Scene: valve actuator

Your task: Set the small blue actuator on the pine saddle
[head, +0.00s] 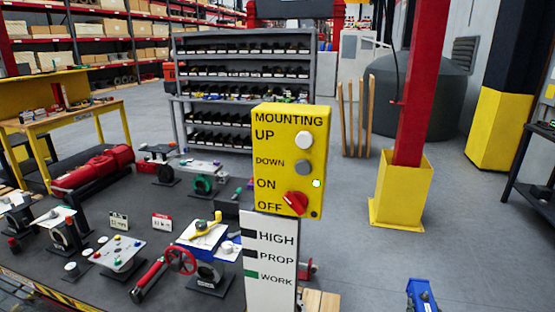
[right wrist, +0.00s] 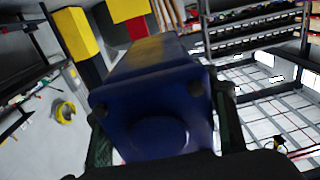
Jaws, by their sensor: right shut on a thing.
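The small blue actuator (head: 421,295) shows at the bottom right of the head view, cut off by the lower edge. In the right wrist view the blue actuator (right wrist: 155,105) fills the middle, with a round boss on its near end. My right gripper (right wrist: 165,125) is shut on it, with a dark finger on each side. It is held off to the right of the pine saddle. A pale wooden piece (head: 319,302), likely the pine saddle, shows only in part at the bottom of the head view, beside the white panel. My left gripper is not in view.
A yellow MOUNTING control box (head: 290,160) stands on a white panel (head: 270,262) left of the wooden piece. A dark table (head: 110,285) with valves and a red handwheel (head: 181,261) lies to the left. Open floor lies around the yellow-based red post (head: 402,190).

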